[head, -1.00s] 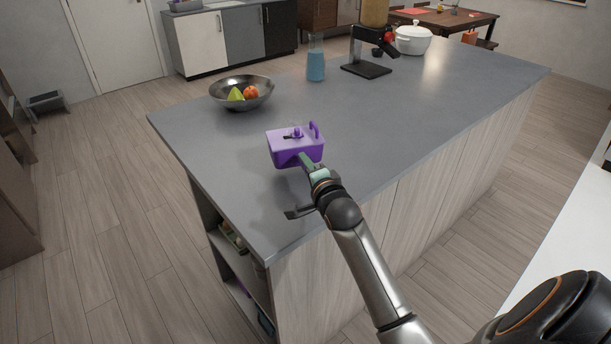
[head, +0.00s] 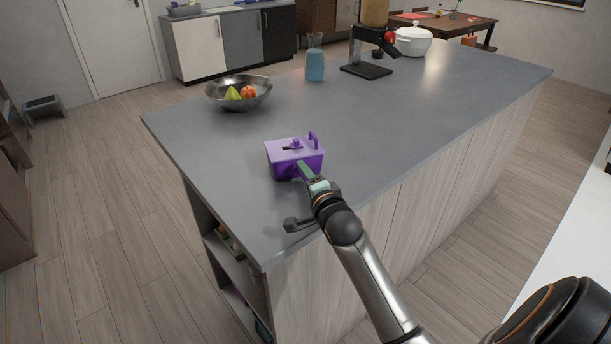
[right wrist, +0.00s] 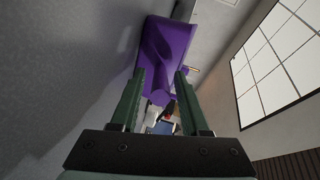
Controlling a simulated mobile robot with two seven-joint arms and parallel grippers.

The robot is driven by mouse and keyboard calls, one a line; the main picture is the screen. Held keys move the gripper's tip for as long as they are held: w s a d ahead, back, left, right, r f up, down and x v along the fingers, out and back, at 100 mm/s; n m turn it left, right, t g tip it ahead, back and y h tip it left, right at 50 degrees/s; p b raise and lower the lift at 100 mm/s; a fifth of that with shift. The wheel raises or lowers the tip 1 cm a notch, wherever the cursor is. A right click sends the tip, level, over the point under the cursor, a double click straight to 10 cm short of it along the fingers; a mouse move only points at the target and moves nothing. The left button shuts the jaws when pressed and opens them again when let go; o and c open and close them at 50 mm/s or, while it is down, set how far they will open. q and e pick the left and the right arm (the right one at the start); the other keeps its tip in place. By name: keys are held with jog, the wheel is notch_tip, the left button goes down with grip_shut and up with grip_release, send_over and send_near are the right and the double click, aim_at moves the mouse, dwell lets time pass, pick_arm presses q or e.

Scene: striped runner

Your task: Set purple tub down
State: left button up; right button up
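The purple tub (head: 284,164) has a lid with a raised handle on its right. It is level, at or just above the near left part of the grey counter (head: 400,120); I cannot tell whether its underside touches. My right gripper (head: 303,170) reaches it from the front right. In the right wrist view, the green fingers (right wrist: 160,75) stand apart with a purple part of the tub (right wrist: 165,45) between their tips, which appear closed on it. The tub's far side and underside are hidden. My left gripper is out of view.
A metal bowl with fruit (head: 215,91) stands behind the tub to the left. A blue-filled pitcher (head: 315,68), a black appliance (head: 366,70) and a white pot (head: 412,42) stand farther back. The counter around the tub is clear; its front edge is close.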

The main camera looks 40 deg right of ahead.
jog(key=shift+o, duration=0.3)
jog(key=shift+r, duration=0.15)
jog(key=v, duration=1.2)
